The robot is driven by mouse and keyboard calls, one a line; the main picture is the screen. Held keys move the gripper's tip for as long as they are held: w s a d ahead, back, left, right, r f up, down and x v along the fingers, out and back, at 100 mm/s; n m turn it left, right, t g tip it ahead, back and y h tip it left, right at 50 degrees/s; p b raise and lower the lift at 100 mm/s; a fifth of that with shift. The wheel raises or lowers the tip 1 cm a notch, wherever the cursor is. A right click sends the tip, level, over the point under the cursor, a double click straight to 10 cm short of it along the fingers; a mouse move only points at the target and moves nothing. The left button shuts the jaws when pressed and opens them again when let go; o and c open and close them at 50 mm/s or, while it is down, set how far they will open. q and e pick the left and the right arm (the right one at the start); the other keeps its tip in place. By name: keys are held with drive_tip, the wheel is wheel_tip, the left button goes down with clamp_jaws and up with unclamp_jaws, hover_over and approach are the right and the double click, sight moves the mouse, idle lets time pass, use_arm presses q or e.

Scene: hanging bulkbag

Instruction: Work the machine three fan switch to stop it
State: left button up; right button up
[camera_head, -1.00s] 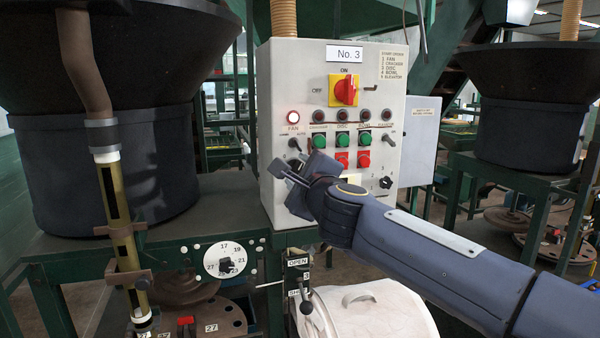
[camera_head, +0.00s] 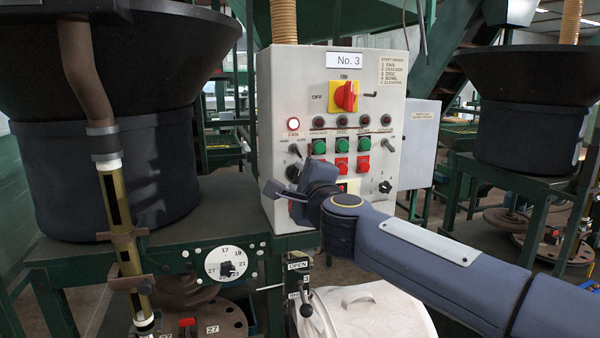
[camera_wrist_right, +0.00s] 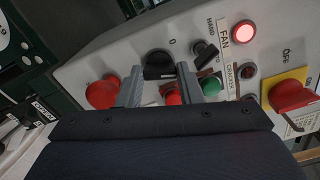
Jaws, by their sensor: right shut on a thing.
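The grey No. 3 panel (camera_head: 268,80) faces me. Its fan lamp (camera_head: 293,124) is lit, and it glows red in the right wrist view (camera_wrist_right: 244,32). A black selector (camera_head: 294,150) sits under the FAN label; it also shows in the wrist view (camera_wrist_right: 205,54). A lower black knob (camera_head: 294,172) sits below it. My right gripper (camera_head: 282,190) is at the panel's lower left. In the wrist view its fingers (camera_wrist_right: 160,80) are on either side of the lower black knob (camera_wrist_right: 158,62), shut on it. My left gripper is out of view.
A red rotary handle (camera_head: 346,96) on a yellow plate is above, with green buttons (camera_head: 341,146) and red buttons (camera_head: 341,165) right of the knobs. A red button (camera_wrist_right: 103,93) is close to one finger. A white-lidded container (camera_head: 365,315) stands below my arm.

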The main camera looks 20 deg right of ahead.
drive_tip(key=n+p, duration=0.3)
drive_tip(key=n, duration=0.1)
drive_tip(key=shift+r+n, duration=0.1)
drive_tip(key=shift+n, duration=0.2)
drive_tip(key=n+p, duration=0.2)
drive_tip(key=n, duration=0.1)
drive_tip(key=shift+n+p, duration=0.55)
drive_tip(key=shift+n, duration=0.25)
drive_tip(key=shift+f, duration=0.2)
drive_tip(key=o, duration=0.7)
drive_tip(key=s, duration=0.7)
drive_tip(key=shift+s, duration=0.4)
